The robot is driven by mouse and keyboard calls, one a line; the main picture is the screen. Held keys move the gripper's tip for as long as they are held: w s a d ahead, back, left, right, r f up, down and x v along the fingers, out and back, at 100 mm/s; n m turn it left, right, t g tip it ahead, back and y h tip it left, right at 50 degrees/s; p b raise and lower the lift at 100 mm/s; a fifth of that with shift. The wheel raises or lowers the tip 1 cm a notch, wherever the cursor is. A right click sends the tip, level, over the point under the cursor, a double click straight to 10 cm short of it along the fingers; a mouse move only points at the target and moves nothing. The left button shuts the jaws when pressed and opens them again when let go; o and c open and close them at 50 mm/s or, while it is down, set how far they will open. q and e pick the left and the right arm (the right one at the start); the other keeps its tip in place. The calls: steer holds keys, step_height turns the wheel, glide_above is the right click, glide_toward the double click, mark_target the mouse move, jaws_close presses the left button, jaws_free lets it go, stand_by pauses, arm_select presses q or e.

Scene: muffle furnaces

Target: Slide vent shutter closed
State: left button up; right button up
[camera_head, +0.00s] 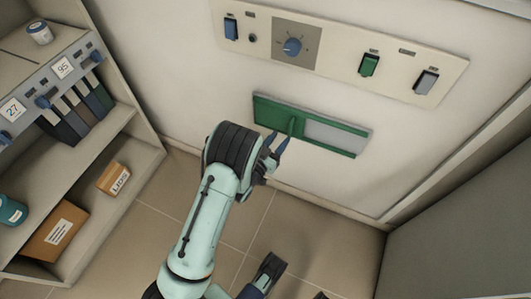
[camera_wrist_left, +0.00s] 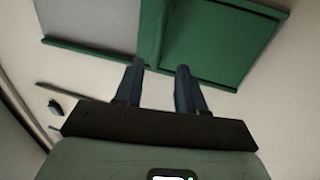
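The vent (camera_head: 347,148) is a low, wide panel on the wall with green rails and a grey area at its right. Its green shutter (camera_head: 271,113) covers the left part, with an upright green handle (camera_head: 293,126) at the shutter's right edge. My left gripper (camera_head: 279,144) is at the vent, just below the handle in the head view. In the left wrist view its two blue fingers (camera_wrist_left: 160,72) are apart, with the handle (camera_wrist_left: 155,30) between and beyond their tips. Contact cannot be told.
Shelves (camera_head: 85,165) with binders and boxes stand at the left. A grey cabinet-like surface (camera_head: 460,220) is at the right. The wall around the vent is clear.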

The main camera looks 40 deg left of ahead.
arm_select(q)
steer(key=s, duration=0.8)
steer(key=shift+s+d+p, duration=0.2)
steer(key=shift+d+p, duration=0.15)
arm_select(e)
steer(key=shift+w+a+r+t, duration=0.15)
steer(key=shift+w+r+t, duration=0.15)
steer(key=shift+w+r, duration=0.75)
